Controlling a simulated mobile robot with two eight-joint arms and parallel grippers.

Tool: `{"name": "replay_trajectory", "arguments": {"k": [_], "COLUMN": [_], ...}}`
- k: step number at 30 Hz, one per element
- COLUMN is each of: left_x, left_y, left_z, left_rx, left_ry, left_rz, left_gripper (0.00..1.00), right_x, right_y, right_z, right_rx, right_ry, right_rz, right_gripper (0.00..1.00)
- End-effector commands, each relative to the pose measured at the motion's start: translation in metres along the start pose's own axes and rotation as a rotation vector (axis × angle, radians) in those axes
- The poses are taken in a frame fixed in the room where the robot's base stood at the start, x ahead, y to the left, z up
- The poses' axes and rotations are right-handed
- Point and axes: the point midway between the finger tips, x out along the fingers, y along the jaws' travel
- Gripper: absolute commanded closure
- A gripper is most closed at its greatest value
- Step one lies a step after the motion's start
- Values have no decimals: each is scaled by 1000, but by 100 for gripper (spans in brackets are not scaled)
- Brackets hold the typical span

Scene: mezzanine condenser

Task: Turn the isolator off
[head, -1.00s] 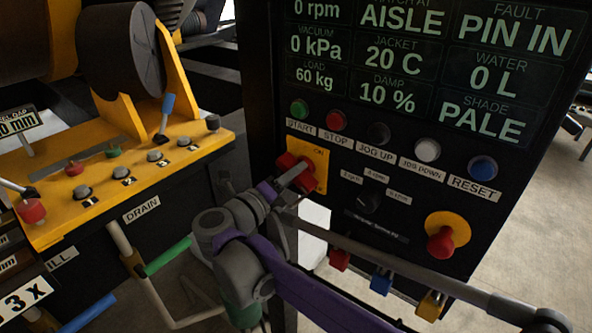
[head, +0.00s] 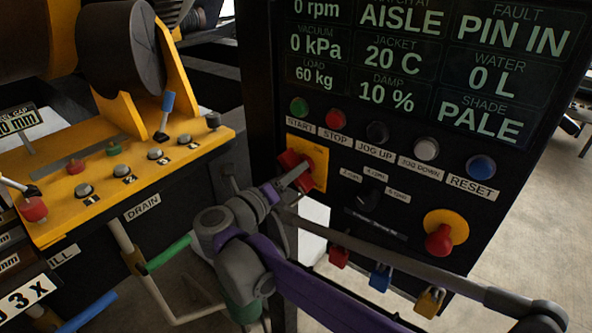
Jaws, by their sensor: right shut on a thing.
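The isolator is a red rotary handle (head: 289,160) on a square yellow plate (head: 320,181), on the dark control panel left of centre in the head view. My right gripper (head: 301,178) is at the handle, shut on it, with its grey fingers reaching in from the lower left. The fingers cover part of the handle and plate, so the handle's exact angle is hard to tell. I cannot read a position label on the plate now. My left gripper is not in view.
Green, red, black, white and blue push-buttons (head: 426,149) run above the isolator. A black selector (head: 368,198) and red emergency stop (head: 439,240) are to its right. Padlocks (head: 381,278) hang below. A yellow console (head: 105,195) with levers stands left.

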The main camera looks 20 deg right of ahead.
Motion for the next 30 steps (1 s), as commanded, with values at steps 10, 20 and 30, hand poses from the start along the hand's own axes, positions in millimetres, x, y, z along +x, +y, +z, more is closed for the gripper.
{"name": "replay_trajectory", "arguments": {"k": [10, 20, 30], "left_x": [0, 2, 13], "left_y": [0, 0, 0], "left_z": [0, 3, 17], "left_rx": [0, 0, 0], "left_ry": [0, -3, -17], "left_rz": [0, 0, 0], "left_gripper": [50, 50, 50], "right_x": [0, -13, -80], "right_y": [0, 1, 2], "right_z": [0, 0, -1], "right_rx": [0, -1, -1], "right_ry": [0, -2, -2], "right_rz": [1, 3, 5], "right_gripper": [40, 40, 40]}}
